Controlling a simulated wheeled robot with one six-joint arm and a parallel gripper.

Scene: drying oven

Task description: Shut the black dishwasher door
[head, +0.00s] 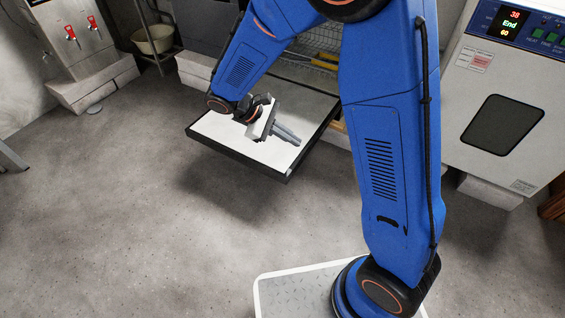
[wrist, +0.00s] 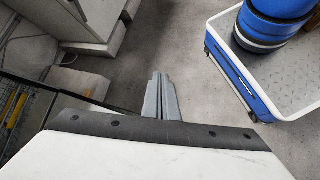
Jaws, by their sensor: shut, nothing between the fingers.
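The dishwasher door hangs open in the head view, lowered outward, with its white inner panel (head: 215,130) facing up and its black rim (head: 240,165) around it. My gripper (head: 298,143) is over the panel in the head view, its grey fingers pointing right and slightly down. I cannot tell whether it touches the door. The fingers are together and empty, as they also show in the wrist view (wrist: 161,78). My blue arm hides part of the dishwasher opening.
A wire rack with yellow parts (head: 322,62) shows inside the dishwasher. A white oven with a dark window (head: 502,125) stands at the right. A water dispenser (head: 75,38) stands at the far left. The grey floor in front of the door is clear.

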